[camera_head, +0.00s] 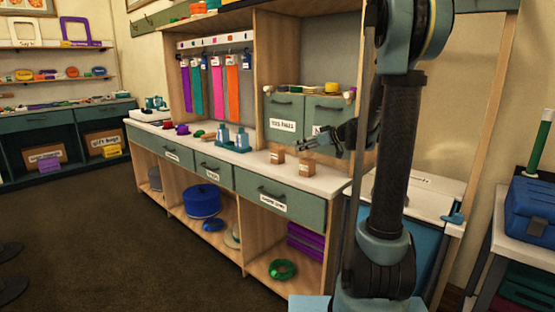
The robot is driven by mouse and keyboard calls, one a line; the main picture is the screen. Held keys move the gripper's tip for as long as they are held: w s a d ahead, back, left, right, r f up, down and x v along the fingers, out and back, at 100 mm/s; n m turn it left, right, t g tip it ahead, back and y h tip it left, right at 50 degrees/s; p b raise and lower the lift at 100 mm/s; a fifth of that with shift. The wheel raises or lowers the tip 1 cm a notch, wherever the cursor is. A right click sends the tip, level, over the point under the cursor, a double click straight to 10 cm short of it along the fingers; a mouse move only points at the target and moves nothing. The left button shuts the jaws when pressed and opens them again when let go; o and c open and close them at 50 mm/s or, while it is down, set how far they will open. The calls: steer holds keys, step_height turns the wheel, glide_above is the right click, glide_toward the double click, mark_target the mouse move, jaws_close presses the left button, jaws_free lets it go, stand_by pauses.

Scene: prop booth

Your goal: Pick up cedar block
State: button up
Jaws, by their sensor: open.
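Two small brown, wood-coloured blocks with pale markings stand on the white counter, a left one (277,157) and a right one (308,167). I cannot read the markings, so I cannot tell which is the cedar block. My gripper (300,144) is open and empty above the counter, reaching in from the right. In the picture its fingertips are a little above the two blocks and point left. How far they are from the blocks in depth is unclear.
Blue bottles in a teal holder (233,146) stand left of the blocks. Labelled green drawers (300,116) rise behind them. Small coloured items lie farther left on the counter (250,160). My arm column hides the counter's right end. Dark floor (110,240) is open in front.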

mark_target(281, 149)
steer(key=x, duration=1.7)
steer(key=shift+w+a, duration=0.25)
steer(key=shift+w, duration=0.15)
steer(key=c, duration=1.3)
steer(key=shift+o, duration=0.2)
steer(key=shift+r, duration=0.1)
